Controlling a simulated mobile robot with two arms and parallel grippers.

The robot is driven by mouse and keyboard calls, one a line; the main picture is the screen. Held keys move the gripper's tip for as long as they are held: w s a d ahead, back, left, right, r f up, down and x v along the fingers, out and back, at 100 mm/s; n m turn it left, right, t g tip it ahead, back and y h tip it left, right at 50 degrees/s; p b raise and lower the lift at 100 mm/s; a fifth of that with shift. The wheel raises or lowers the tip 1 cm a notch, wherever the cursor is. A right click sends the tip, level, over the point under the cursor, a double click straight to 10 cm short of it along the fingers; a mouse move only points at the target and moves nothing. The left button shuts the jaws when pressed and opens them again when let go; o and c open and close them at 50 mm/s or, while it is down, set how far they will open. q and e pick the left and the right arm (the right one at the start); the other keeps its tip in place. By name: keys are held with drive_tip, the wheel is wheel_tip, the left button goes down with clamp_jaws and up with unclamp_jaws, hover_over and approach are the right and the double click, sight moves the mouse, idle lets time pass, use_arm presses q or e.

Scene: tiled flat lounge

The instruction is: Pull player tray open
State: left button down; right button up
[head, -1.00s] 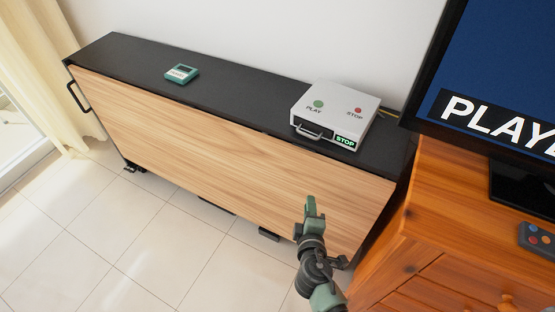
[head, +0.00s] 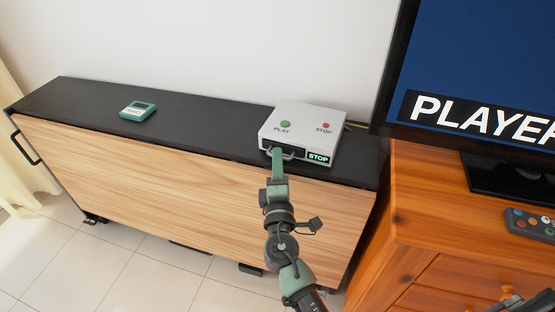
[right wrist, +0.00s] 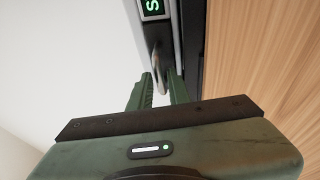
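The player (head: 303,121) is a white box with a green PLAY button and a red STOP button. It sits on the black top of a long cabinet. Its dark front slot carries the tray's metal handle (head: 290,155), beside a lit STOP display (head: 318,157). The tray front looks flush with the box. My right gripper (head: 277,152) is at the left part of the handle. In the right wrist view, the handle (right wrist: 160,62) lies between the tips of my right gripper (right wrist: 160,80), which are apart. Contact cannot be told. My left gripper is not in view.
A teal device (head: 138,111) lies on the cabinet top (head: 205,120) to the left. A television (head: 480,75) and a remote (head: 530,222) stand on a wooden chest (head: 425,190) at the right. The tiled floor in front is clear.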

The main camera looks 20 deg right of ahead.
clamp_jaws()
idle(1.5)
